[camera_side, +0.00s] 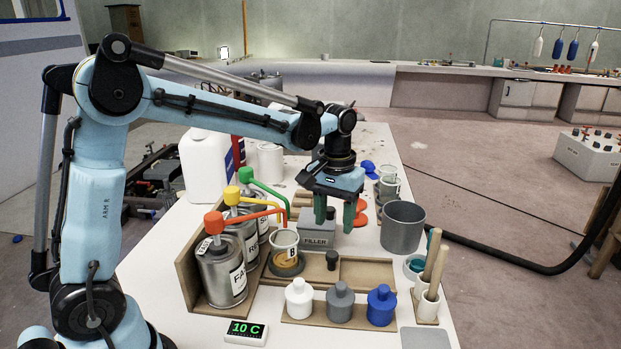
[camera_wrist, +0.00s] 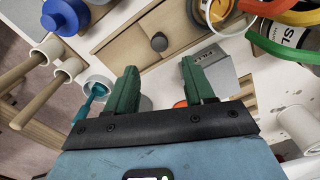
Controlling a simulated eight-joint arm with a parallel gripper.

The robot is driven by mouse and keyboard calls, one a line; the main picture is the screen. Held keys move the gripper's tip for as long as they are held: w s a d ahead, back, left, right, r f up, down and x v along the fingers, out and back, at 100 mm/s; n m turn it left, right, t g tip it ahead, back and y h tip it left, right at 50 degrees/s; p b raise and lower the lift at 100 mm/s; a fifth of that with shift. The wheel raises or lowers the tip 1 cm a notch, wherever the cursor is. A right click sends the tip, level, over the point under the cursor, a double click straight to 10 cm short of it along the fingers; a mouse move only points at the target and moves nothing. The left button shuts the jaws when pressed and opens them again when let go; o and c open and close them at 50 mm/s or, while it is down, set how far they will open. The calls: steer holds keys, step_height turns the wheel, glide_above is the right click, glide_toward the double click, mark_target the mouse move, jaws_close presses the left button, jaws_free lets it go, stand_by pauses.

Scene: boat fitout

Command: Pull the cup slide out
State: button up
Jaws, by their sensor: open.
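The wooden slide with a dark round knob (camera_side: 331,260) lies in a shallow wooden frame (camera_side: 368,272) on the white table; the knob also shows in the wrist view (camera_wrist: 159,41). A clear cup marked B (camera_side: 284,240), with amber contents at its bottom, stands on a dark round base at the left end of the slide. My gripper (camera_side: 335,212) hangs over the grey FILLER box, behind and above the knob. Its green fingers are apart and empty; they also show in the wrist view (camera_wrist: 160,78). Whether the slide is fully in, I cannot tell.
Several labelled cans with coloured spouts (camera_side: 222,270) stand left of the cup. A grey bucket (camera_side: 403,227) stands right of my gripper. White, grey and blue bottles (camera_side: 339,302) stand in front. Brushes (camera_side: 434,265) stand upright at the right edge.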

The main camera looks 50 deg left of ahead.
mark_target(333, 252)
step_height(333, 252, down, 10)
steer(key=shift+r, duration=0.15)
stand_by(0.3)
jaws_close()
